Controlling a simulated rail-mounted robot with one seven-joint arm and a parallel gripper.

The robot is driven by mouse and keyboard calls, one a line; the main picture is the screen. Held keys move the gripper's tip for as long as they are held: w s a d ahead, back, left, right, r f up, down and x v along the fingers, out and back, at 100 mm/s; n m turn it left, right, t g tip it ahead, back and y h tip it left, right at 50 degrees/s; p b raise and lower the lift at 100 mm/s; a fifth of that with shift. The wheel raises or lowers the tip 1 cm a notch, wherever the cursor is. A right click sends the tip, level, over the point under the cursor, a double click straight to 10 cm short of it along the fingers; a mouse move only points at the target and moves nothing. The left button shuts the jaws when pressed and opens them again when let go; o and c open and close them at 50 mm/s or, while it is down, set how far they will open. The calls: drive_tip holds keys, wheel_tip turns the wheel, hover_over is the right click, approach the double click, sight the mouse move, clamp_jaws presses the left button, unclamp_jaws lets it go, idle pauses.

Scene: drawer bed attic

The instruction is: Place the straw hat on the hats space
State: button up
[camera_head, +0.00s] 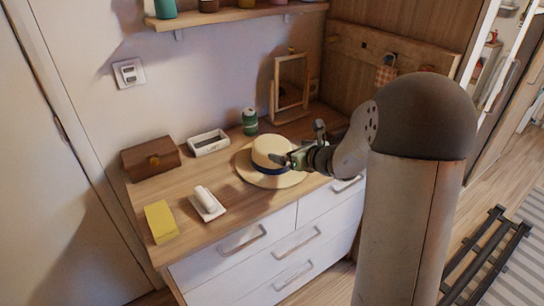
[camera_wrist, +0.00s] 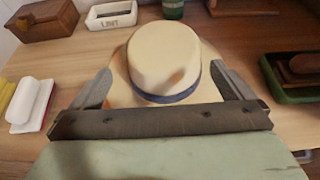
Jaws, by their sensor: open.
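The straw hat (camera_head: 270,150) is pale with a dark blue band and lies brim down on the wooden dresser top. In the wrist view the hat (camera_wrist: 163,60) fills the middle, with its crown between my fingers. My gripper (camera_head: 284,160) is at the hat's right side in the head view. In the wrist view my gripper (camera_wrist: 165,88) is open, one finger on each side of the crown over the brim. I cannot tell whether the fingers touch the hat. No place that I can identify as the hats space shows clearly.
The dresser top (camera_head: 220,225) also bears a brown box (camera_head: 150,157), a white tray (camera_head: 208,142), a green can (camera_head: 249,121), a framed mirror (camera_head: 290,85), a white dish with a roller (camera_head: 207,204) and a yellow block (camera_head: 160,221). A wall rail with hooks (camera_head: 400,60) is at the right. A green tray (camera_wrist: 290,92) stands right of the hat.

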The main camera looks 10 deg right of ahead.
sight(274, 145)
drive_tip(key=p+x, duration=0.1)
drive_tip(key=x, duration=0.5)
drive_tip(key=shift+w+a+f, duration=0.15)
drive_tip(key=shift+w+f, duration=0.05)
drive_tip(key=shift+w, duration=0.1)
drive_tip(key=shift+p+x, duration=0.8)
drive_tip(key=shift+x, duration=1.85)
drive_tip(key=shift+d+f, duration=0.2)
drive_tip(key=c, duration=1)
drive_tip(key=shift+o, duration=0.2)
